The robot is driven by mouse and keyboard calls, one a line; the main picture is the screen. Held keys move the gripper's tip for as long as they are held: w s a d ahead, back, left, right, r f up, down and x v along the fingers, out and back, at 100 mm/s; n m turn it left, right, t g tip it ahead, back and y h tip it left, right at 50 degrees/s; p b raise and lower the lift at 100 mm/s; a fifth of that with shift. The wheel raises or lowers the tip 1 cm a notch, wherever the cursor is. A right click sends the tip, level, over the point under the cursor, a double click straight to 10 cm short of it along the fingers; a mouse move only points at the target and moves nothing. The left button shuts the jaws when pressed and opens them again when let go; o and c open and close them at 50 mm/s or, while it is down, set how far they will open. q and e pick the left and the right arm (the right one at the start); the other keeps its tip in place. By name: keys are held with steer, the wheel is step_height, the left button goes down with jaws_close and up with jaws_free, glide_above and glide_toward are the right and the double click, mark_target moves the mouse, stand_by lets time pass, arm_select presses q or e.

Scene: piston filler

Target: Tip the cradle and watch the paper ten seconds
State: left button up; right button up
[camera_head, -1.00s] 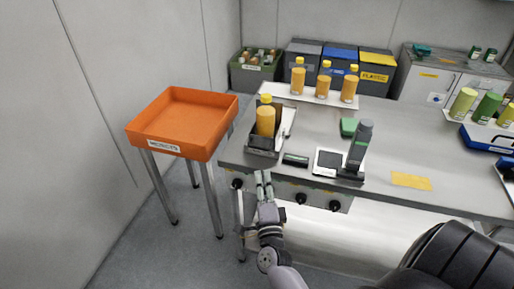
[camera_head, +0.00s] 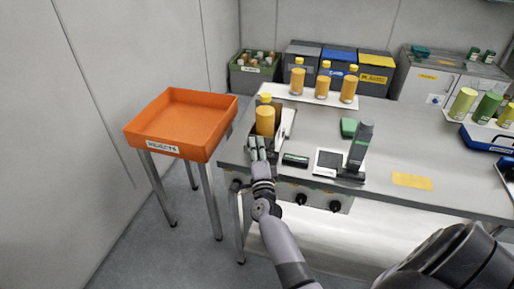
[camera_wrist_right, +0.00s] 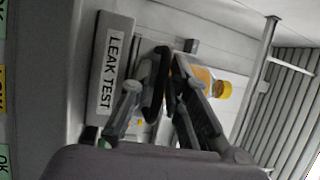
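The dark cradle (camera_head: 261,152) stands at the left front of the steel table. An orange bottle with a yellow cap (camera_head: 265,121) rests in it; the bottle also shows in the right wrist view (camera_wrist_right: 222,89). My right gripper (camera_head: 257,143) is at the cradle's front side, its two fingers slightly apart. The right wrist view shows a narrow gap between the fingertips (camera_wrist_right: 169,58); contact with the cradle cannot be told. A white strip (camera_head: 288,121) lies along the cradle's right side; whether it is the paper is unclear. My left gripper is out of view.
A LEAK TEST sign (camera_wrist_right: 112,66) is beside the gripper. A dark scanner-like device (camera_head: 359,148) and green block (camera_head: 348,127) stand to the right. Bottles stand on a white tray (camera_head: 305,96) behind. An orange tray (camera_head: 165,137) is left, across a gap.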

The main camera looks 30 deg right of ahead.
steer(key=shift+c, duration=0.3)
jaws_close()
stand_by(0.3)
